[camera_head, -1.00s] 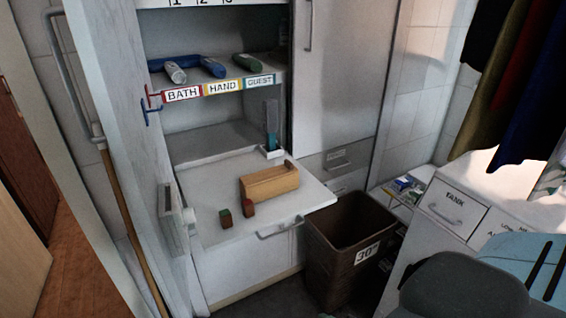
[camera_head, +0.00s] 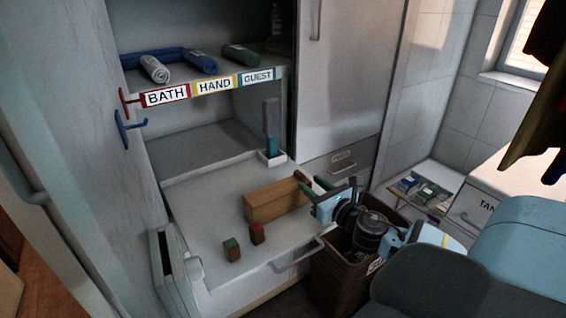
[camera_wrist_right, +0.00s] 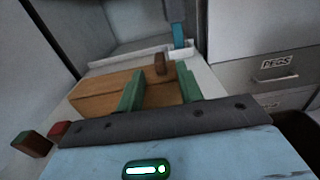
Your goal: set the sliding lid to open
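A long wooden box (camera_head: 272,203) with a flat top lies on the white pull-out shelf (camera_head: 205,200). It also shows in the wrist view (camera_wrist_right: 95,92). A small dark brown knob (camera_wrist_right: 160,64) stands up at its right end. How far the lid is slid cannot be told. My right gripper (camera_head: 314,187) is at the box's right end. In the wrist view its two green fingers (camera_wrist_right: 160,84) are spread apart, with the knob showing just beyond the gap between them. Nothing is held. My left gripper is not in view.
Two small blocks, one green-topped (camera_head: 232,249) and one red (camera_head: 257,233), stand in front of the box. A small white holder (camera_head: 271,157) is behind it. A brown bin (camera_head: 335,275) stands below right. Rolled towels (camera_head: 200,61) lie on the upper shelf.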

